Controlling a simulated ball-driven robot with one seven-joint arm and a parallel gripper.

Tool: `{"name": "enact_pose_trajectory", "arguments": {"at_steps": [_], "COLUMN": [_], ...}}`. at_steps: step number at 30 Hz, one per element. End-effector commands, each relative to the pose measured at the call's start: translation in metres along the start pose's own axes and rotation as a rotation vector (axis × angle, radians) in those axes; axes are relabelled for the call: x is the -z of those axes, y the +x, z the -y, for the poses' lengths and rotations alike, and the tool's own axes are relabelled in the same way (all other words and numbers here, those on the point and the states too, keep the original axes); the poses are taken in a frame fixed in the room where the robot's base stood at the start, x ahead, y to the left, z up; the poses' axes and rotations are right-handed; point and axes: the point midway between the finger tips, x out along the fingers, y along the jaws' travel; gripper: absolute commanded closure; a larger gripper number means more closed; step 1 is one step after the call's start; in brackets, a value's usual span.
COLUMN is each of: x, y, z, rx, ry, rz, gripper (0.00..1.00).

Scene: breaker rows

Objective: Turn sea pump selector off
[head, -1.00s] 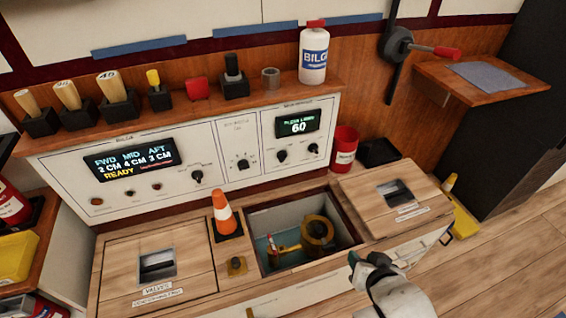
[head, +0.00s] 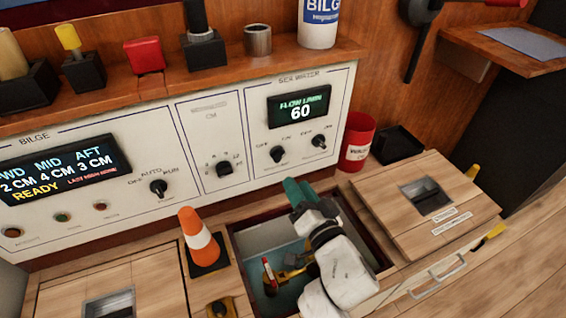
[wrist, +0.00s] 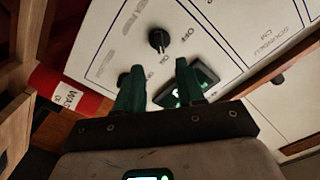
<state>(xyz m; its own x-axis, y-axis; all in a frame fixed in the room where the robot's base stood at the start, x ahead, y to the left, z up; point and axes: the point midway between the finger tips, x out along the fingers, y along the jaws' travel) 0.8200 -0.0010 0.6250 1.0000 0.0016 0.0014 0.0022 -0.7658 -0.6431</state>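The sea water panel (head: 300,85) has a lit display reading 60. Its left knob, the black pump selector (head: 277,154), has OFF and ON labels; it also shows in the wrist view (wrist: 158,40). I cannot tell clearly which label it points to. My gripper (head: 297,186) has green fingers and is over the open hatch, below and in front of the knobs. In the wrist view my gripper (wrist: 160,68) is open and empty, its fingers apart, with the selector beyond the gap. The fingers do not appear to touch it.
A second black knob (head: 318,141) is right of the selector. A red cup (head: 357,142) stands right of the panel. An orange cone (head: 198,237) stands left of the open hatch (head: 245,243). A shelf with a white bottle (head: 318,20) runs above the panel.

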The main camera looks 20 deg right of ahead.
Motion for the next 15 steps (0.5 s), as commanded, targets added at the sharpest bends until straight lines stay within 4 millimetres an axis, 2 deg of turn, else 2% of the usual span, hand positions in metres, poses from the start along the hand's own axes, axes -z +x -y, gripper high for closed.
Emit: {"name": "enact_pose_trajectory", "arguments": {"at_steps": [9,15], "x": [0.0,0.0], "y": [0.057,0.08], "z": [0.0,-0.001], "rx": [0.0,-0.001], "ry": [-0.001,-0.002], "rz": [-0.001,-0.001], "gripper": [0.62,0.62]}}
